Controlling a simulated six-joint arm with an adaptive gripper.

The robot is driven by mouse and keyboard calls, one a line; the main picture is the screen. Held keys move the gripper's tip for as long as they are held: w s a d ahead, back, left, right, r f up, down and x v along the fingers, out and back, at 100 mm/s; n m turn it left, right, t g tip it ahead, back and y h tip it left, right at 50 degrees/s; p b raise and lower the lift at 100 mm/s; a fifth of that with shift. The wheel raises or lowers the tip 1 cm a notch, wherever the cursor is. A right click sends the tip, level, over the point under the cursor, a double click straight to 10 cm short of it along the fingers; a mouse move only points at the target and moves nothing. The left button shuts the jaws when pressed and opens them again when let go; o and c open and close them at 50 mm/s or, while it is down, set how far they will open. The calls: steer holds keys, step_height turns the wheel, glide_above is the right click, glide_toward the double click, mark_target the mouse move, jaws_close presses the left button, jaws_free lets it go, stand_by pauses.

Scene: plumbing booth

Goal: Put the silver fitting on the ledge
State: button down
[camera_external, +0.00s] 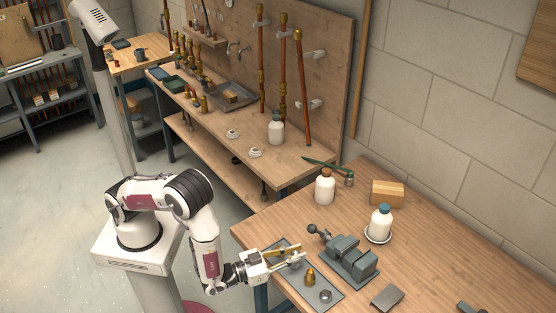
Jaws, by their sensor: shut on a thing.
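My gripper (294,254) is at the left part of the front workbench, low over a dark grey tray (329,303). Its fingers are shut on a small grey thing that looks like the silver fitting (296,263); the fingers partly hide it. I cannot tell whether it touches the tray. A brass fitting (310,278) stands on the tray, and a grey nut-like piece (326,296) lies near its front end. A narrow wooden ledge (205,39) is on the back panel, far behind the arm, with small things on it.
A grey vise (348,262) stands close right of my gripper. White bottles (325,188) (380,222), a wooden block (387,193) and a grey plate (387,297) are on the same bench. The back bench (285,166) has copper pipes and several fittings.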

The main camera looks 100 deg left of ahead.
steer(key=shift+f, duration=0.5)
steer(key=shift+f, duration=0.15)
steer(key=c, duration=1.9)
jaws_free()
steer(key=shift+v, duration=1.1)
steer(key=s+d, duration=0.1)
steer(key=s+d+r, duration=0.1)
steer(key=shift+s, duration=0.4)
steer(key=shift+v, duration=1.1)
steer(key=shift+r, duration=0.1)
